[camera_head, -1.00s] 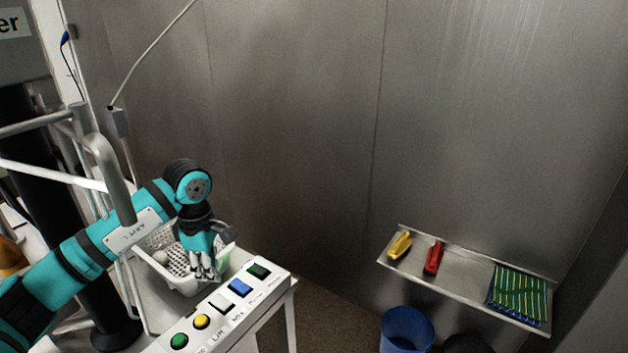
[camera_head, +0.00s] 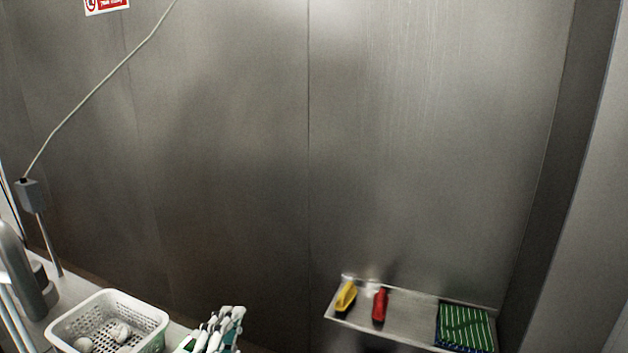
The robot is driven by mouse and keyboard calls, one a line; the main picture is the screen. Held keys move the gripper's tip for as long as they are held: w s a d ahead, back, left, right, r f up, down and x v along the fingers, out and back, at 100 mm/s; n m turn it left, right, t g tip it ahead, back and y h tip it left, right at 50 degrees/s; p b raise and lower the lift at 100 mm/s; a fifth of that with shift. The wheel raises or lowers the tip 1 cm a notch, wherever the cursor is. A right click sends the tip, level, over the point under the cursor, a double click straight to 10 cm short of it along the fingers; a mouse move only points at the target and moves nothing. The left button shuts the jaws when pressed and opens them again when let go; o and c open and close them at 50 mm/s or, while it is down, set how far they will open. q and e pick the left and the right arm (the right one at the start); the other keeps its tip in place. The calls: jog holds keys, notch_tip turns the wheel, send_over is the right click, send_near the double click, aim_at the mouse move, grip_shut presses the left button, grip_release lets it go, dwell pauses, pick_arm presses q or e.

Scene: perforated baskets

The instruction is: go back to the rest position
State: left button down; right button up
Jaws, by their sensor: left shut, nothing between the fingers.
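My left gripper (camera_head: 224,328) shows at the bottom edge of the head view, just right of the white basket. Its fingers are closed together with nothing between them. The white perforated basket (camera_head: 153,331) stands on the counter at the lower left. A few pale rounded objects (camera_head: 122,332) lie inside it. The gripper is apart from these objects. My left arm is mostly below the frame. My right gripper is out of view.
A metal wall shelf (camera_head: 408,327) at the lower right holds a yellow brush (camera_head: 346,296), a red brush (camera_head: 379,304) and green striped cloths (camera_head: 464,326). A grey box with a cable (camera_head: 29,193) stands at the left. The metal wall is bare in the middle.

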pick_arm(q)
jog(key=s+a+f+n+g+y, duration=0.35)
jog(key=f+n, duration=0.25)
jog(key=f, duration=0.2)
jog(key=s+a+f+n+g+y, duration=0.3)
jog(key=s+a+f+n+g, duration=0.15)
jog(key=f, duration=0.35)
jog(key=s+d+f+n+g+h, duration=0.1)
jog(key=s+f+n+g, duration=0.3)
jog(key=s, duration=0.5)
jog(key=s+d+f+n+g, duration=0.1)
jog(key=s+f+g, duration=0.3)
jog(key=s+f, duration=0.45)
jog(key=s+f+g+b, duration=0.2)
jog(key=s+f, duration=0.1)
jog(key=f, duration=2.4)
jog(key=s+a+f+b, duration=0.1)
jog(key=s+a+f, duration=0.2)
jog(key=s+f, duration=1.3)
jog(key=shift+s+a+f+g+b, duration=0.15)
jog(key=shift+s+g+b, duration=0.05)
jog(key=shift+g+b, duration=0.2)
jog(key=shift+s, duration=0.15)
